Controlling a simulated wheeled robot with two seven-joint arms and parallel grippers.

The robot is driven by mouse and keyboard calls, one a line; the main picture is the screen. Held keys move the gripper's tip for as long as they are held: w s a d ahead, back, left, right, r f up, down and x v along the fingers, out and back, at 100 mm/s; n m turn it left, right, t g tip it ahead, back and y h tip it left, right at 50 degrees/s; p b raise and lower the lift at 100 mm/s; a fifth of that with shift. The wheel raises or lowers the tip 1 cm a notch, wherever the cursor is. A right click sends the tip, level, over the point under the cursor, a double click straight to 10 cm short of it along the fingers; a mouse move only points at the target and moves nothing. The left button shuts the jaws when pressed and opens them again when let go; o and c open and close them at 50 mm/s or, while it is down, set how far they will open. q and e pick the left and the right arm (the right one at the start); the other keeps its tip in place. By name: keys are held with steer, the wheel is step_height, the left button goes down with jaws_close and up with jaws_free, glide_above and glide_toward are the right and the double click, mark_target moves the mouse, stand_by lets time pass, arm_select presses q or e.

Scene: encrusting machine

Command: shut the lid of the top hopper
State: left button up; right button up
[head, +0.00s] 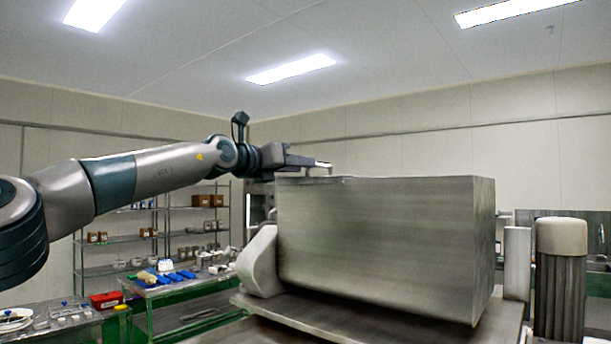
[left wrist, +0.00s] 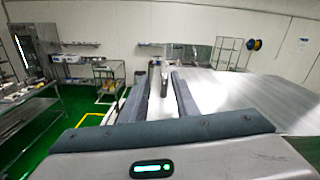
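The top hopper (head: 380,240) is a large brushed-metal box in the middle of the head view. Its top edge is level with the camera, so its top face is hidden there. A broad, flat metal sheet (left wrist: 262,98) lies to the right of my left fingers in the left wrist view; I cannot tell whether it is the lid. My left gripper (head: 326,167) is at the hopper's upper left edge, just above it; contact cannot be told. In the left wrist view its two dark fingers (left wrist: 160,78) are apart, with no clearly held thing between them. My right gripper is not in view.
A white rounded bracket (head: 259,262) stands at the hopper's left, and a ribbed post with a pale cap (head: 562,236) at its right. Shelves (head: 120,240) and a table with blue items (head: 185,288) stand farther back on the left.

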arm_select(q)
steer(key=b+v, duration=0.8)
steer(key=v, duration=0.5)
steer(key=shift+s+a+b, duration=0.25)
steer(key=shift+a+b, duration=0.1)
steer(key=shift+w, duration=0.1)
